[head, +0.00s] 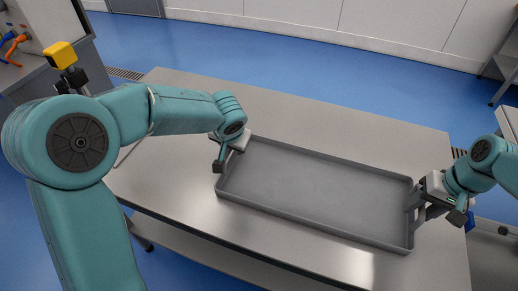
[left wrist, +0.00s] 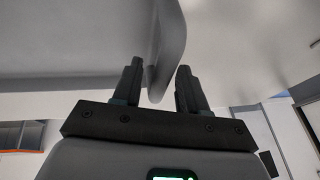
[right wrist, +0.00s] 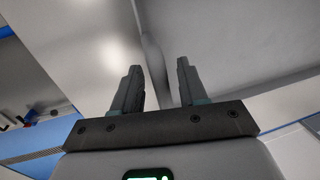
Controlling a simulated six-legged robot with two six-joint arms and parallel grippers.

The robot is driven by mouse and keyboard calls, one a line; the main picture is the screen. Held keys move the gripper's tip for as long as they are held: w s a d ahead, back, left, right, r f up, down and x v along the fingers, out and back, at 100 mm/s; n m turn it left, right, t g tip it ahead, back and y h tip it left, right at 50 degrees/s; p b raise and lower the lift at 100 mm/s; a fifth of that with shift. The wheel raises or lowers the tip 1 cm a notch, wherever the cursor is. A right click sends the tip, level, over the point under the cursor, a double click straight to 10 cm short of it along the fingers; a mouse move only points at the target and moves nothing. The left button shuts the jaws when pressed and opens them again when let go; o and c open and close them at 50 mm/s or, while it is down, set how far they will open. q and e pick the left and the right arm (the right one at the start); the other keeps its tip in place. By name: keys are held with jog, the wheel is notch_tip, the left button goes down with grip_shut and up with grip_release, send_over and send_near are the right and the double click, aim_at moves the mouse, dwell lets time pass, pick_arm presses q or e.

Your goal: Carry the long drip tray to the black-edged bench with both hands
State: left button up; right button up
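The long grey drip tray (head: 315,190) lies flat on a steel table in the head view. My left gripper (head: 219,160) is at the tray's left end. In the left wrist view its fingers (left wrist: 157,85) are apart, with the tray's rim (left wrist: 165,50) between them and gaps beside it. My right gripper (head: 416,205) is at the tray's right end. In the right wrist view its fingers (right wrist: 160,85) are also apart, on either side of the rim (right wrist: 154,65). I cannot make out a black-edged bench for certain.
The steel table (head: 300,105) has bare room behind and in front of the tray, and a lower shelf (head: 195,245). A unit with orange items (head: 14,45) stands at the far left. Blue floor (head: 240,50) is open behind the table, up to a pale wall. Other metal furniture is at the right edge.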

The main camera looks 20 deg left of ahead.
pick_arm(q)
jog(key=shift+r, duration=0.25)
pick_arm(e)
jog(key=shift+r, duration=0.1)
jog(key=shift+r, duration=0.25)
pick_arm(q)
jog(key=v, duration=1.2)
pick_arm(e)
notch_tip(320, 180, up, 11)
jog(key=d, duration=0.2)
jog(key=shift+d+r, duration=0.15)
pick_arm(q)
jog(key=shift+f, duration=0.15)
pick_arm(e)
jog(key=shift+w, duration=0.1)
pick_arm(q)
jog(key=shift+s, duration=0.1)
